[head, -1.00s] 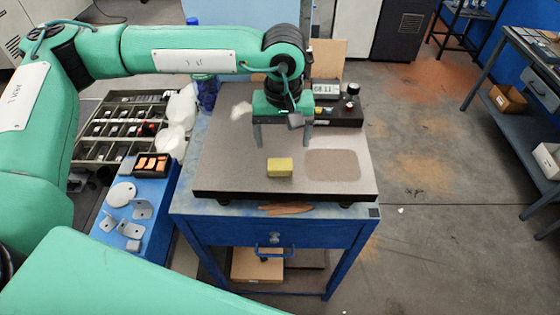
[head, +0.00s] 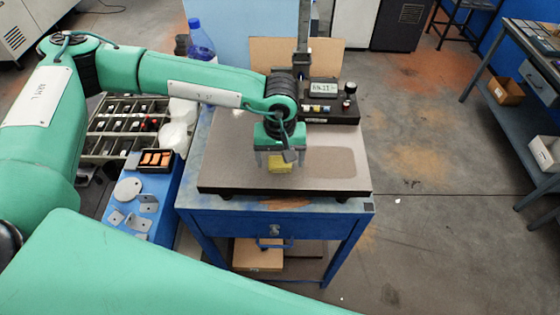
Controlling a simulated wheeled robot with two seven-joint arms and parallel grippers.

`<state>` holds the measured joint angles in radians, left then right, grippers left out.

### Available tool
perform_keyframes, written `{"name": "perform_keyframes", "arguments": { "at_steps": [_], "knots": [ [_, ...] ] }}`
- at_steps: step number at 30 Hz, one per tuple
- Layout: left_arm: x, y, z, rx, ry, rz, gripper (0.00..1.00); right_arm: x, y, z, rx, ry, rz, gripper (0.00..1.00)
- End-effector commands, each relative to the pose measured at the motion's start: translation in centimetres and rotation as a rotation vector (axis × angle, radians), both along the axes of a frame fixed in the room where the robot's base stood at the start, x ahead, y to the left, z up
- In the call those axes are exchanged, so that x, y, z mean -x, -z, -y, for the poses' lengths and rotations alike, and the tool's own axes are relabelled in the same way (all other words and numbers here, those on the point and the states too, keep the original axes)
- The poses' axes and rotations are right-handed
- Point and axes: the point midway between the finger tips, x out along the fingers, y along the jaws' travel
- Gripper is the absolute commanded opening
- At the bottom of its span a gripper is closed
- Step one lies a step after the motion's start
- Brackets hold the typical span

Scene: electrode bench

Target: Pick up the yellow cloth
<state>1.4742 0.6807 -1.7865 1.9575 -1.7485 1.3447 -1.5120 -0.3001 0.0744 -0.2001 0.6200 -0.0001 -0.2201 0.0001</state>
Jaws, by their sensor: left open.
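The yellow cloth (head: 279,164) is a small folded block on the grey top plate (head: 225,172) of the blue bench. My left gripper (head: 279,163) points down right at the cloth, with one finger on its left and one on its right. It is open, and I cannot tell whether the fingers touch the cloth. The gripper body hides the cloth's upper part. My right gripper is not in view.
A black instrument box with a display (head: 324,90) stands at the plate's back right. A blue bottle (head: 199,40) stands behind my arm. At left are a black box of orange pieces (head: 156,160) and metal brackets (head: 148,203). The plate's right side is clear.

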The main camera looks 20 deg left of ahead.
Motion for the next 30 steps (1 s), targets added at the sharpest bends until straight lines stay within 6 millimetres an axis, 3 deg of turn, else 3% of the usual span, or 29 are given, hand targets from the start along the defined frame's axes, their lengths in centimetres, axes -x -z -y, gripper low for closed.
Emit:
{"name": "perform_keyframes", "arguments": {
  "at_steps": [2,9,22,26,30],
  "knots": [
    [0.0,0.0,0.0,0.000,0.000,0.000,0.76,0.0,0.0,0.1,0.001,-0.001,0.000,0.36],
    [0.0,0.0,0.0,0.000,0.000,0.000,0.32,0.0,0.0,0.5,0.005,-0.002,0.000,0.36],
    [-0.1,-0.9,0.0,0.000,-0.001,0.002,0.32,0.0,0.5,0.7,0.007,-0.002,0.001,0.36],
    [-0.1,-2.5,0.0,0.001,0.000,0.004,0.32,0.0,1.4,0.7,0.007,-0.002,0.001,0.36],
    [-0.1,-5.6,0.0,0.002,0.001,0.007,0.32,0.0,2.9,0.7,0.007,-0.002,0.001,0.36]
  ]
}}
